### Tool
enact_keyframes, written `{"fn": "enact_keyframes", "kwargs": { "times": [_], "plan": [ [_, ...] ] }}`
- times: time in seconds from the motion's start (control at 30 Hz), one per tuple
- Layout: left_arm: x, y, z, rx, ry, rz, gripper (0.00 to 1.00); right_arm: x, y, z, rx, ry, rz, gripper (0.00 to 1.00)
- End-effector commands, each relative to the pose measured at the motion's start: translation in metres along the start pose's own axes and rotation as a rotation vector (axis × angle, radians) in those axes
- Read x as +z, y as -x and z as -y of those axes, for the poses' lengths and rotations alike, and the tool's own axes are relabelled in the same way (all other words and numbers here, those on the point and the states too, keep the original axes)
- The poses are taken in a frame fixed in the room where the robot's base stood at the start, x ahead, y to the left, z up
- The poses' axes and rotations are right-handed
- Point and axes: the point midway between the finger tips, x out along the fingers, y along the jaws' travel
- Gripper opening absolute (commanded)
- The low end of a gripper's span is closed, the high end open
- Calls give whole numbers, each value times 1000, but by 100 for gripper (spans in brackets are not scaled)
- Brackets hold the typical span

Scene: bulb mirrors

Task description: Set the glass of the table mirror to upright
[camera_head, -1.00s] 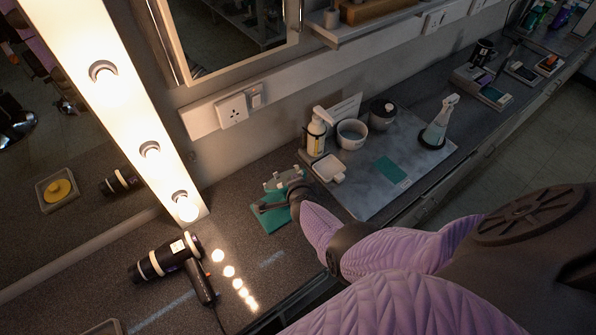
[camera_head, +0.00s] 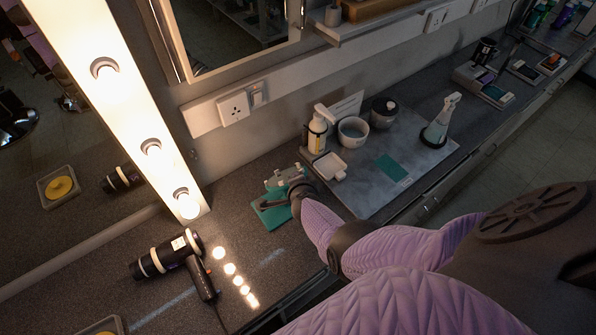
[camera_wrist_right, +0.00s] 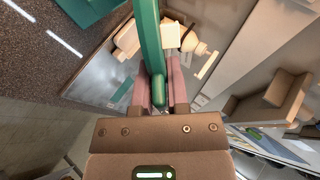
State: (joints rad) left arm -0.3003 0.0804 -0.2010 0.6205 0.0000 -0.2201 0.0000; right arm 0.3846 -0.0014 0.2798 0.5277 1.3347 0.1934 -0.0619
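The table mirror shows as a flat teal base (camera_head: 272,214) on the counter in the head view, with a dark narrow part above it. In the right wrist view a teal bar of the mirror (camera_wrist_right: 151,45), seen edge-on, runs down between the fingers. My right gripper (camera_wrist_right: 160,92) has a finger close against each side of this bar and appears shut on it. In the head view this gripper (camera_head: 283,180) is just above and behind the base. The glass face is hidden, so its tilt cannot be told. My left gripper is in neither view.
A hair dryer (camera_head: 168,255) lies left of the mirror, by the lit bulb strip (camera_head: 150,148). The counter's front edge is close.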

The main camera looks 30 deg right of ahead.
Motion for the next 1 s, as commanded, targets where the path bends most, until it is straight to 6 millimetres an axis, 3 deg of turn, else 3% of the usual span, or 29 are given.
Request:
{"fn": "enact_keyframes", "kwargs": {
  "times": [0.03,0.17,0.5,0.57,0.8,1.0],
  "plan": [
    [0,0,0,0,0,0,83,0,0,0,-1,0,0,21],
    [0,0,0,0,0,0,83,0,0,0,0,0,0,48],
    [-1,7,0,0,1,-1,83,0,6,1,1,0,1,49],
    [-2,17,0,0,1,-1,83,-1,16,4,1,1,1,49],
    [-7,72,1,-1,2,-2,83,-2,77,7,2,0,1,49],
    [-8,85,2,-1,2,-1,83,-1,99,2,1,1,0,49]
  ]
}}
